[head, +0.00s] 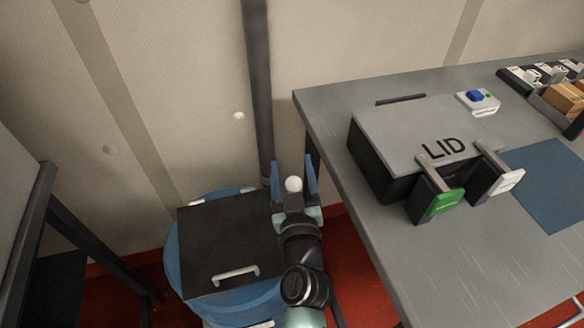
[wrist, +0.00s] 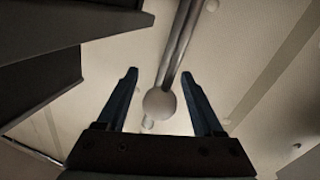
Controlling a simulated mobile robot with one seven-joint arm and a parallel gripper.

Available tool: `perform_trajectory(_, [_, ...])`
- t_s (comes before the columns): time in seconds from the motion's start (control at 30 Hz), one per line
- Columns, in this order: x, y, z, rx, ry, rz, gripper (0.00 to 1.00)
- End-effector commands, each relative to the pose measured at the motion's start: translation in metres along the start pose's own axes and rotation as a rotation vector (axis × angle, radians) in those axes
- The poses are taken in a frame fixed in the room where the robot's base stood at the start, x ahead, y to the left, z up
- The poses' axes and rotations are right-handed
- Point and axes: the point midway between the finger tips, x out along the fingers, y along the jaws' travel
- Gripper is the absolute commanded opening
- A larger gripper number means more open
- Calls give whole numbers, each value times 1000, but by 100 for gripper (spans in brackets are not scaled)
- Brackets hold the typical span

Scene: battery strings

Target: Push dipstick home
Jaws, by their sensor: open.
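My gripper (head: 292,164) is open, with its two blue fingers pointing away from the head camera, beside the blue drum. A pale round knob (head: 293,184), which may be the dipstick's top, shows between the fingers with a gap on each side. In the wrist view my gripper (wrist: 159,74) is also open, and the knob (wrist: 160,103) lies between the fingers, appearing to touch neither. A grey rod or pipe runs up the picture from behind the knob. I cannot tell whether it belongs to the knob. No dipstick shaft or socket can be made out in the head view.
A blue drum (head: 178,272) with a black square lid (head: 215,240) and white handle stands left of my arm. A dark pipe (head: 258,90) runs down the wall. The grey table (head: 400,275) at right carries a box marked LID (head: 400,125); its left edge is near my gripper.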

Motion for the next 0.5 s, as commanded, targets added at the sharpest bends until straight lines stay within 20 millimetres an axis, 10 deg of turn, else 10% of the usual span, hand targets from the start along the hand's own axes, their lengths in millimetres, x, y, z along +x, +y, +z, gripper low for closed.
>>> perform_trajectory(0.4, [0,0,0,0,0,0,4])
perform_trajectory(0.5, [0,0,0,0,-1,0,0])
